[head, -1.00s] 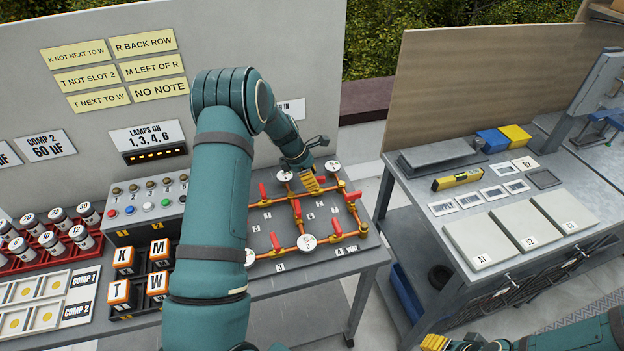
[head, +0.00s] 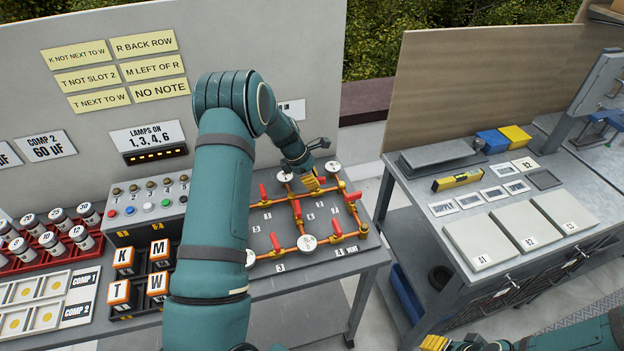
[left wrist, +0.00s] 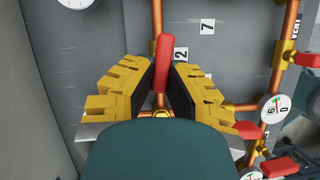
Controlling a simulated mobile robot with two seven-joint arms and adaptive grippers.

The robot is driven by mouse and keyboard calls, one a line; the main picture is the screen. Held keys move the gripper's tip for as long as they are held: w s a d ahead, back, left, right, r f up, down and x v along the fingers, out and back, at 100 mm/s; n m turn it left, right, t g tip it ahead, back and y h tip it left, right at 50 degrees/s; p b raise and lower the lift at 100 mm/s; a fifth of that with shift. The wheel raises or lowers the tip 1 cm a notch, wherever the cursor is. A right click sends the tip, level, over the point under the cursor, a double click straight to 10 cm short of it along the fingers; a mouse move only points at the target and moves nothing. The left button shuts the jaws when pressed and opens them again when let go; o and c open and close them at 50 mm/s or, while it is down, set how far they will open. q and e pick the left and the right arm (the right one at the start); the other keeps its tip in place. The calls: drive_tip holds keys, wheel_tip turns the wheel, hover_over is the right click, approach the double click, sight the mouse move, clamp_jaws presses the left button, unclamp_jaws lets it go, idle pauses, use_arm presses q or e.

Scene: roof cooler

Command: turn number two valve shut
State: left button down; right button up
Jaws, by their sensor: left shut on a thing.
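The pipe board (head: 262,217) stands on the left bench, with copper pipes, red lever handles and round white gauges. My left gripper (head: 312,182) reaches down to its back part. In the left wrist view, the yellow fingers of my left gripper (left wrist: 163,76) are on both sides of a red handle (left wrist: 164,55), with the label 2 (left wrist: 181,54) beside it. The handle lies roughly along the upright pipe behind it, slightly tilted. The gripper mostly hides this valve in the head view. My right gripper (head: 433,343) is at the bottom edge, partly cut off.
Other red handles (head: 275,241) and gauges (head: 307,243) stand close around on the board. A button box (head: 147,210) and lettered blocks (head: 158,250) stand to the left. The right bench (head: 420,195) holds panels and a yellow level (head: 458,180), across a gap.

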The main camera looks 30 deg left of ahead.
use_arm(q)
drive_tip(key=shift+f, duration=0.1)
drive_tip(key=m, duration=0.1)
drive_tip(key=m+g, duration=0.1)
drive_tip(key=m, duration=0.2)
drive_tip(key=shift+w+f+g+h+b, duration=0.1)
drive_tip(key=shift+w+g+h+b, duration=0.2)
drive_tip(key=shift+h, duration=0.1)
drive_tip(key=m, duration=0.2)
drive_tip(key=m+g, duration=0.1)
drive_tip(key=m, duration=0.1)
drive_tip(key=shift+w+a+g+b, duration=0.1)
drive_tip(key=shift+w+g+b, duration=0.1)
drive_tip(key=shift+g+b, duration=0.15)
drive_tip(key=m, duration=0.1)
drive_tip(key=m+g, duration=0.1)
drive_tip(key=m, duration=0.1)
drive_tip(key=m+b, duration=0.1)
drive_tip(key=shift+w+m+g, duration=0.25)
drive_tip(key=shift+m+g, duration=0.05)
drive_tip(key=shift+g, duration=0.05)
drive_tip(key=shift+w+m+g+y, duration=0.1)
drive_tip(key=shift+m+g+y, duration=0.25)
drive_tip(key=shift+m, duration=0.85)
drive_tip(key=c, duration=1)
unclamp_jaws()
